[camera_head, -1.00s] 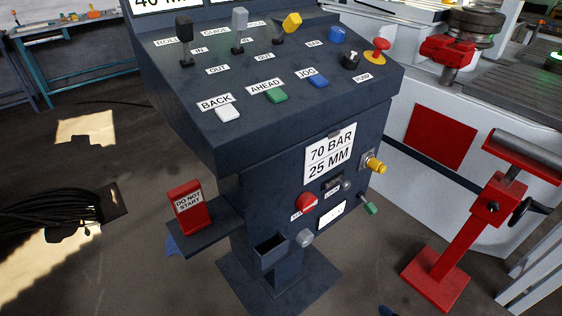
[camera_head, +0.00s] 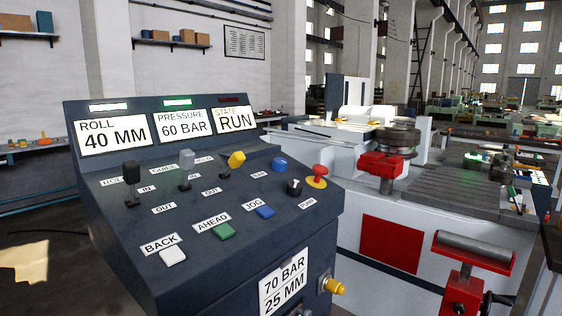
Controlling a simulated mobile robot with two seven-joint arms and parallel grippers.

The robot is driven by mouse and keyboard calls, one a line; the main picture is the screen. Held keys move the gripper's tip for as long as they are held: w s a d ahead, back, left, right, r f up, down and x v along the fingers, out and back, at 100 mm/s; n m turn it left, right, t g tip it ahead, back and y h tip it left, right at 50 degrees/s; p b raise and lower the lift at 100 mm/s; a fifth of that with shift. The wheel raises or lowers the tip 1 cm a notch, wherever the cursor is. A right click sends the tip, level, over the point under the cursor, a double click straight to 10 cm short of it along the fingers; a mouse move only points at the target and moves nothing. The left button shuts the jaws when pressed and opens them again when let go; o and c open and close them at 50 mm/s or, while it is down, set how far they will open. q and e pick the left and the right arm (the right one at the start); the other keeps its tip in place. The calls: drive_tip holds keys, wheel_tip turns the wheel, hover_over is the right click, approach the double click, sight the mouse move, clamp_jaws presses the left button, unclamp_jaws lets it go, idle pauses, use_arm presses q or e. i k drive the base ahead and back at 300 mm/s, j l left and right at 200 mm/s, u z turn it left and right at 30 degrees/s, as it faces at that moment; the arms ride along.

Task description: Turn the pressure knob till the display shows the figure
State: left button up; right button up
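The pressure display (camera_head: 182,124) on the console's upright panel reads "PRESSURE 60 BAR". A card (camera_head: 284,284) on the console front reads "70 BAR 25 MM". A small "BAR" label (camera_head: 259,174) is on the sloped panel, near a blue round knob (camera_head: 279,164) and a black knob (camera_head: 294,187); I cannot tell for sure which one it names. Neither of my grippers is in view.
The roll display (camera_head: 115,134) reads 40 MM; the state display (camera_head: 234,119) reads RUN. A red mushroom button (camera_head: 317,176), black, grey and yellow levers, and white, green and blue buttons crowd the panel. A machine with a red stand (camera_head: 462,290) is at right.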

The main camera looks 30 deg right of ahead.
sight(279, 164)
drive_tip(key=k+z, duration=0.15)
drive_tip(key=z, duration=0.25)
drive_tip(key=k+z, duration=0.15)
drive_tip(key=z, duration=0.2)
